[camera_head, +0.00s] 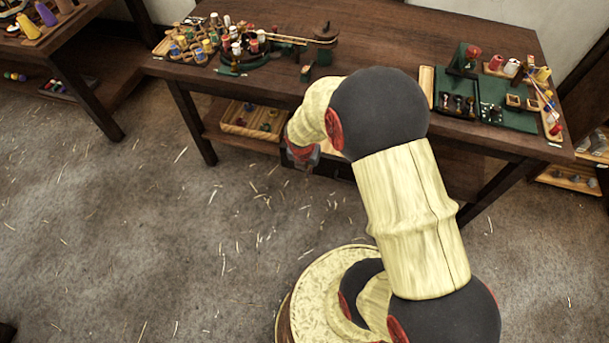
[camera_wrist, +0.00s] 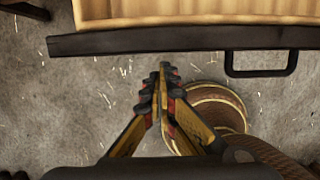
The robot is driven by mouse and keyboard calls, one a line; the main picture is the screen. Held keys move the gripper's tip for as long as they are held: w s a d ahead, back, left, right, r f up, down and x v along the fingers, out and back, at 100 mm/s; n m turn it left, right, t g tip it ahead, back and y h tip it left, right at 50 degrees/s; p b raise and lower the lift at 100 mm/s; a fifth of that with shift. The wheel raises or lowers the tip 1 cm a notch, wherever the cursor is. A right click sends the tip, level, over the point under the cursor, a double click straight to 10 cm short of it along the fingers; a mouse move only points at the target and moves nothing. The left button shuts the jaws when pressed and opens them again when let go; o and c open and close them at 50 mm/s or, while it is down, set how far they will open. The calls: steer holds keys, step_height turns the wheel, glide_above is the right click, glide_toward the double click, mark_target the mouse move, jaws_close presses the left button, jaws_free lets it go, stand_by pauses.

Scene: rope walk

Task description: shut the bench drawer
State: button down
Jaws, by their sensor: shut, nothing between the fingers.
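The bench drawer shows in the wrist view as a dark front (camera_wrist: 150,41) with a pale wooden inside (camera_wrist: 190,10) behind it, so it stands open. Its dark handle (camera_wrist: 262,72) sticks out at the right of the front. My gripper (camera_wrist: 163,72) is shut and empty, with its fingertips just outside the drawer front, left of the handle. I cannot tell whether they touch it. In the head view the bench (camera_head: 400,40) stands beyond my arm. My arm hides most of the drawer area below the bench top.
The bench top holds a round rack of spools (camera_head: 240,50) at the left and a green tray set (camera_head: 490,95) at the right. A wooden tray (camera_head: 250,120) sits on the lower shelf. Another table (camera_head: 60,40) stands at the left. The straw-strewn floor (camera_head: 130,220) is clear.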

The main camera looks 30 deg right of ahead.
steer(key=shift+w+d, duration=0.2)
steer(key=shift+d, duration=0.1)
